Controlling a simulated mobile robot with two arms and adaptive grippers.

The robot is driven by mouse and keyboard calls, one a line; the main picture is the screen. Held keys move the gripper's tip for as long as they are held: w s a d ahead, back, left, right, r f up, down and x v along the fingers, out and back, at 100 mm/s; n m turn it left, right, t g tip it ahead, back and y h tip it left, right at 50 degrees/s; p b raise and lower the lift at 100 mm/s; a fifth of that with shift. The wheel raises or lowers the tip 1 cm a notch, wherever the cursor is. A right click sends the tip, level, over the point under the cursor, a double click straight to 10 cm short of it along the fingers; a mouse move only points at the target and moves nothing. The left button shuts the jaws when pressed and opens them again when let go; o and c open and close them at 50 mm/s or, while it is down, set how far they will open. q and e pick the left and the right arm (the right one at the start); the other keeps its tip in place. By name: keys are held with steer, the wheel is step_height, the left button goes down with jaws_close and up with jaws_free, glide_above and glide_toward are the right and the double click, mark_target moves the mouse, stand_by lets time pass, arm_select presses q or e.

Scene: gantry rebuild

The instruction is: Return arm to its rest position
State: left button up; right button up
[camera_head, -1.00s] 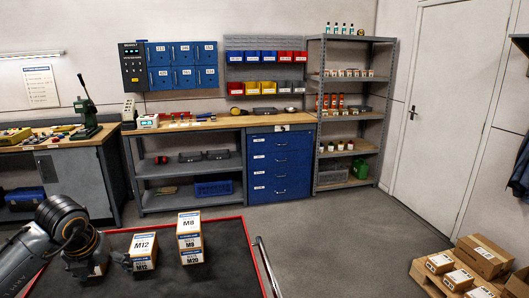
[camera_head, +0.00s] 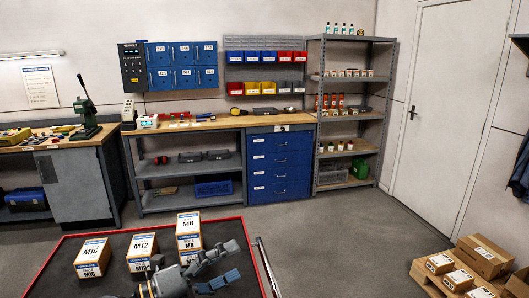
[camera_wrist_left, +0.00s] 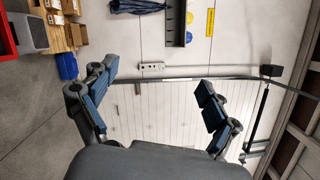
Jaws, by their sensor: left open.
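My left gripper (camera_head: 226,267) is in front of the black cart top (camera_head: 128,219) at the bottom of the head view. Its two fingers are spread, with nothing between them. In the left wrist view the gripper (camera_wrist_left: 160,105) is also open and empty, with a pale panelled wall beyond. The arm behind it runs off the bottom edge of the head view. My right gripper is in neither view.
On the red-rimmed cart stand a box marked M16 (camera_head: 92,257), one marked M12 (camera_head: 142,252) and a stack topped by M8 (camera_head: 188,224). My left gripper partly covers the stack's lower part. A pallet of cartons (camera_head: 480,262) lies right; floor between is clear.

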arm_select(q)
steer(key=a+r+n+t+y, duration=0.2)
steer(key=a+n+t+y, duration=0.55)
steer(key=n+t, duration=0.6)
steer(key=s+a+f+n+g+y, duration=0.3)
steer(key=a+f+n+g+y, duration=0.25)
steer(key=f+n, duration=0.3)
steer(key=s+a+f+n+g+y, duration=0.2)
steer(key=a+f+n+g+y, duration=0.35)
steer(key=f, duration=0.45)
steer(key=s+d+f+n+g+h, duration=0.15)
steer(key=s+f+g, duration=0.25)
steer(key=s+f, duration=0.45)
steer(key=s+d+f+n+g+h, duration=0.1)
steer(key=s+d+f+n+g, duration=0.3)
steer(key=s, duration=0.8)
step_height(320, 180, down, 28)
steer(key=s+a+r+m+g, duration=0.1)
steer(key=s+m+g, duration=0.1)
steer(key=s+a+f+g, duration=0.1)
steer(key=s+a+f, duration=0.2)
steer(key=s+f, duration=1.3)
steer(key=shift+y, duration=0.3)
